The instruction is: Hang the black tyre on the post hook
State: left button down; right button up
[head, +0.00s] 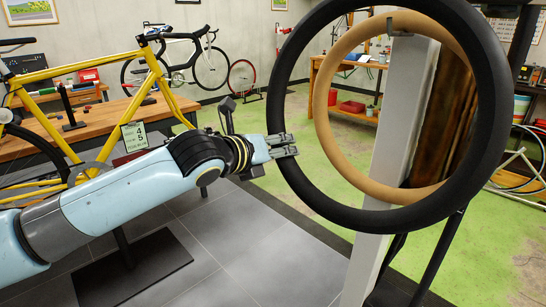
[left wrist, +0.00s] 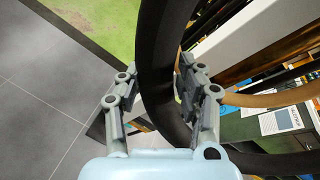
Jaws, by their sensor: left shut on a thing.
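The black tyre (head: 494,110) is held upright, its ring facing the head camera. My left gripper (head: 283,146) is shut on its left side; in the left wrist view the fingers (left wrist: 160,92) stand on either side of the tyre (left wrist: 157,55). The pale post (head: 385,145) stands behind the tyre's opening, with a small grey hook (head: 389,26) near its top. A tan tyre (head: 322,115) hangs at the post top, seen through the black ring. The black tyre's top edge is cut off by the picture. My right gripper is out of view.
A yellow bicycle (head: 75,75) stands at the left by a wooden workbench (head: 100,122). A brown panel (head: 445,110) is behind the post. A white bicycle (head: 195,60) is at the back wall. The grey and green floor around the post is mostly open.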

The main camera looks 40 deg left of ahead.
pick_arm(q)
jog(key=b+x, duration=0.6)
jog(key=x, duration=0.1)
jog(key=shift+w+d+f, duration=0.3)
jog(key=shift+d+f, duration=0.25)
jog(key=shift+d, duration=0.05)
dwell(0.4)
dwell(0.5)
